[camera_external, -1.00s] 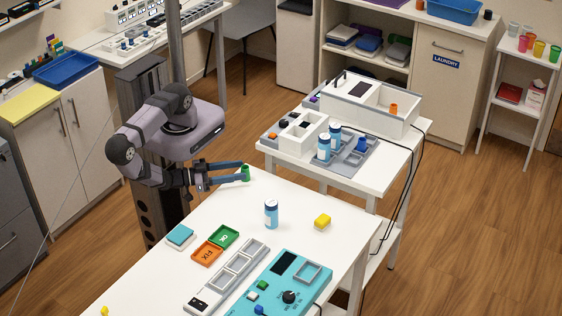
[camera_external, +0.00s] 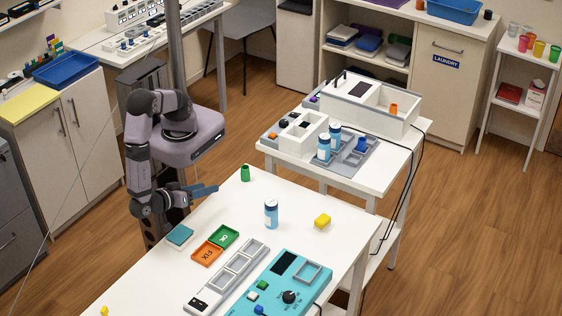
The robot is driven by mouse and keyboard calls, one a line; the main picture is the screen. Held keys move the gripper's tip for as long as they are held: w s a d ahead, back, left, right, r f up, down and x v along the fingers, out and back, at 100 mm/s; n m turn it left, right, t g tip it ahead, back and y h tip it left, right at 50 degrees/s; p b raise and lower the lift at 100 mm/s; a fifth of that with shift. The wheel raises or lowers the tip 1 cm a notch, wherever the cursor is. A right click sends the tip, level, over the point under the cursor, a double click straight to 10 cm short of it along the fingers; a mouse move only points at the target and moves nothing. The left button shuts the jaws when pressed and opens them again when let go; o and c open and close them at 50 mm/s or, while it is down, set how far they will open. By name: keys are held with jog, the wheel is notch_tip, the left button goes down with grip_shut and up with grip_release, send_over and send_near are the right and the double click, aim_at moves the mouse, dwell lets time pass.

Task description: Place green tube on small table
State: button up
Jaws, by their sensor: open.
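The green tube (camera_external: 245,173) stands upright on the front white table (camera_external: 285,193), close to its far corner. Nothing touches it. My gripper (camera_external: 212,189) is open and empty, to the left of the tube and a little nearer the camera, apart from it. Its two blue-grey fingers overlap in this view, so the space between them is hard to see. A second white table (camera_external: 378,183) stands behind and to the right. I cannot tell which table is the one named small.
A blue-and-white bottle (camera_external: 271,214) and a yellow block (camera_external: 322,221) stand near the tube. A teal-topped block (camera_external: 180,236), a green OK tray (camera_external: 223,236), an orange FIX tray (camera_external: 207,253) and a teal panel (camera_external: 285,290) lie nearer. The table around the tube is clear.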

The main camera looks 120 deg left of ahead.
aim_at(243, 171)
jog(key=w+a+g+b, duration=0.1)
jog(key=a, duration=0.3)
jog(key=w+a+g+b, duration=0.1)
jog(key=a, duration=0.3)
jog(key=w+a+f+g+b, duration=0.1)
jog(key=a+g+b, duration=0.1)
jog(key=a, duration=0.2)
jog(key=shift+w+m+h, duration=0.3)
jog(key=shift+w+m, duration=0.1)
jog(key=shift+a, duration=0.25)
jog(key=shift+p+x, duration=0.4)
jog(key=shift+x, duration=3.25)
jog(key=shift+s+d+f, duration=0.1)
jog(key=shift+f, duration=0.05)
grip_shut()
notch_tip(243, 171, up, 10)
jog(key=p, duration=0.1)
